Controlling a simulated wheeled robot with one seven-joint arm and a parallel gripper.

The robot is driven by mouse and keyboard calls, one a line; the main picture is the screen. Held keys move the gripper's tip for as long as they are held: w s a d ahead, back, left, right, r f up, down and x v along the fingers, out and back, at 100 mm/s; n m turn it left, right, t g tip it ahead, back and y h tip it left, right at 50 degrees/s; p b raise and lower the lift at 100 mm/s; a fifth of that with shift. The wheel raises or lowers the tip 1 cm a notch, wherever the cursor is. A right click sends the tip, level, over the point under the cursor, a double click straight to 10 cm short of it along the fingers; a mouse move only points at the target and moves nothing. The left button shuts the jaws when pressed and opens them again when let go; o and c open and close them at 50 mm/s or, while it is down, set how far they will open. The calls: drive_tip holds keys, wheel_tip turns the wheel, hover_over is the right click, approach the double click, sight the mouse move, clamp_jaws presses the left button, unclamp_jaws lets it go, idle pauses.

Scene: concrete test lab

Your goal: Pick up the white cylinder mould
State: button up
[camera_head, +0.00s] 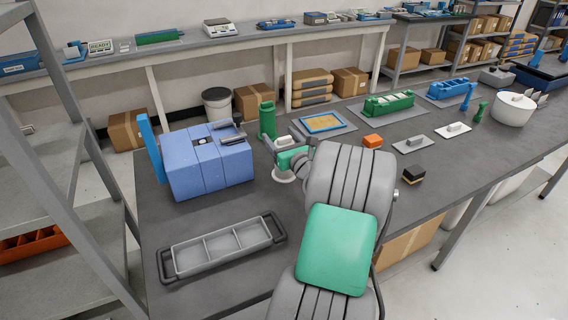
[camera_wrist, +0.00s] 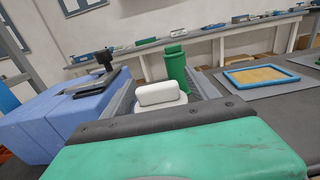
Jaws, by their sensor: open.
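The white cylinder mould (camera_head: 283,177) stands on the dark bench, partly covered by my gripper in the head view. In the wrist view the mould (camera_wrist: 158,94) shows a rounded white block on top and a wider round white part below it. My gripper (camera_head: 291,157) is open at the mould, with a green part in front of it. In the wrist view my gripper (camera_wrist: 163,100) has one finger on each side of the mould. I cannot tell whether either finger touches it. The mould's lower part is hidden in the wrist view.
A green cylinder (camera_head: 267,121) stands just behind the mould. A blue block (camera_head: 208,168) stands to the left, with a grey three-part tray (camera_head: 222,244) in front. A blue-framed tray (camera_head: 323,123), an orange block (camera_head: 372,141) and a white bowl (camera_head: 513,109) are to the right.

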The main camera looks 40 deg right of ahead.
drive_tip(key=shift+c, duration=0.3)
clamp_jaws()
idle(0.3)
drive_tip(key=shift+r, duration=0.15)
